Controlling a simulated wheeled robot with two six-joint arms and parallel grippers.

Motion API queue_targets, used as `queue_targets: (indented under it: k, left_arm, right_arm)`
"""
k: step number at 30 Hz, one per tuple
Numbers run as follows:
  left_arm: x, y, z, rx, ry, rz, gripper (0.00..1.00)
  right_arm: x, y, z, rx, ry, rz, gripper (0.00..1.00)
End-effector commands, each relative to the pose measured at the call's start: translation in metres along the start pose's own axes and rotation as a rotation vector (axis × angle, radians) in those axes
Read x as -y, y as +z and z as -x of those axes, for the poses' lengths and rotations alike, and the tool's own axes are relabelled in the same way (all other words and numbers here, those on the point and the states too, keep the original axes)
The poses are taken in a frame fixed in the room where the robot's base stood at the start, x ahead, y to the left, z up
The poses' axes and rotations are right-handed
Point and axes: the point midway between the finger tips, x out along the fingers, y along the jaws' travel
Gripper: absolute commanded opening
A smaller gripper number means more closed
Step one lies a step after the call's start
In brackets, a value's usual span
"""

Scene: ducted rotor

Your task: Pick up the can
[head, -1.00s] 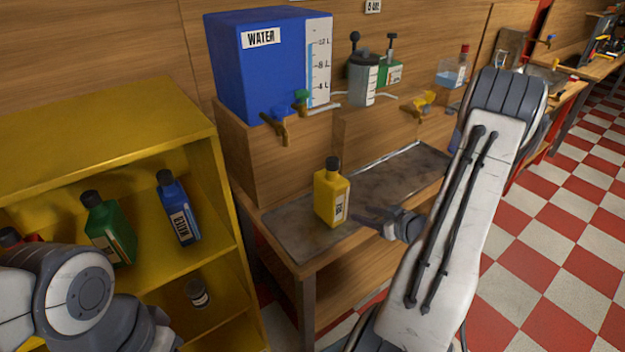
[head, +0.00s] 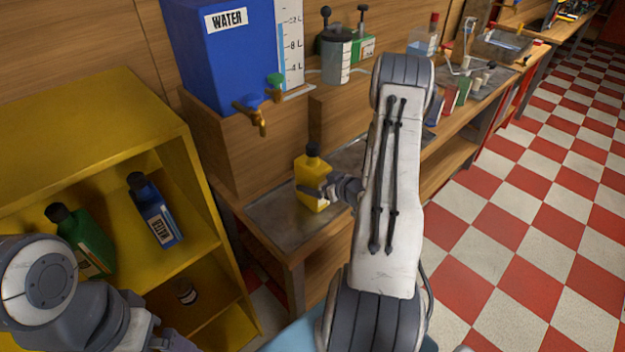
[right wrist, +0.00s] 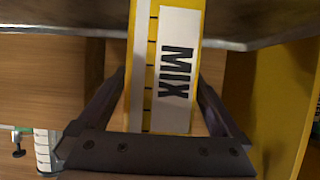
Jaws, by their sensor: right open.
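The yellow can (head: 311,168) with a black cap stands upright on the metal top of the wooden bench, below the blue water tank. In the right wrist view the can (right wrist: 178,75) shows its white label reading MIX and a scale strip. My right gripper (head: 316,191) is at the can's lower half. In the right wrist view its two fingers (right wrist: 161,76) are open, one on each side of the can, with gaps visible. My left gripper (head: 172,343) is at the bottom edge of the head view, partly cut off, away from the can.
The yellow shelf (head: 197,185) at left holds a green bottle (head: 85,240), a blue bottle (head: 155,210) and a small dark jar (head: 186,291). The water tank (head: 225,70) has taps above the bench. Checkered floor (head: 500,240) at right is clear.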

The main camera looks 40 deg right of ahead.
Motion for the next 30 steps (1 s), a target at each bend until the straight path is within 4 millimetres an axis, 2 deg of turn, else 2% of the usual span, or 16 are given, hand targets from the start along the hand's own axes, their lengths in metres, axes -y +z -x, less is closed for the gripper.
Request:
queue_targets:
  k: [4,10,11,12,17,18,26,30]
  left_arm:
    - [-0.0002,-0.0001,0.0027,0.0,0.0,0.0,1.0]
    - [-0.0001,-0.0001,0.0021,0.0,0.0,0.0,1.0]
    - [-0.0001,-0.0001,0.0021,0.0,0.0,0.0,1.0]
    - [-0.0001,-0.0001,0.0021,0.0,0.0,0.0,1.0]
    - [-0.0002,-0.0001,0.0021,0.0,0.0,0.0,1.0]
    - [-0.0002,-0.0001,0.0022,0.0,0.0,0.0,1.0]
    - [-0.0001,-0.0001,0.0018,0.0,0.0,0.0,1.0]
    - [0.0,0.0,-0.0001,0.0,0.0,0.0,1.0]
  right_arm:
    - [-0.0003,0.0002,-0.0111,0.0,0.001,-0.001,1.0]
    - [-0.0004,0.0008,-0.0117,0.0,0.002,-0.001,1.0]
    - [-0.0004,0.0007,-0.0117,0.0,0.002,-0.001,0.92]
    - [-0.0004,0.0007,-0.0116,0.0,0.002,-0.001,0.77]
    - [-0.0003,0.0007,-0.0115,0.0,0.001,-0.001,0.16]
    - [-0.0005,0.0002,-0.0114,-0.001,0.002,0.0,0.12]
    - [-0.0006,-0.0014,-0.0107,-0.002,0.002,0.001,0.13]
    - [-0.0007,-0.0085,-0.0075,-0.003,0.002,0.002,0.13]
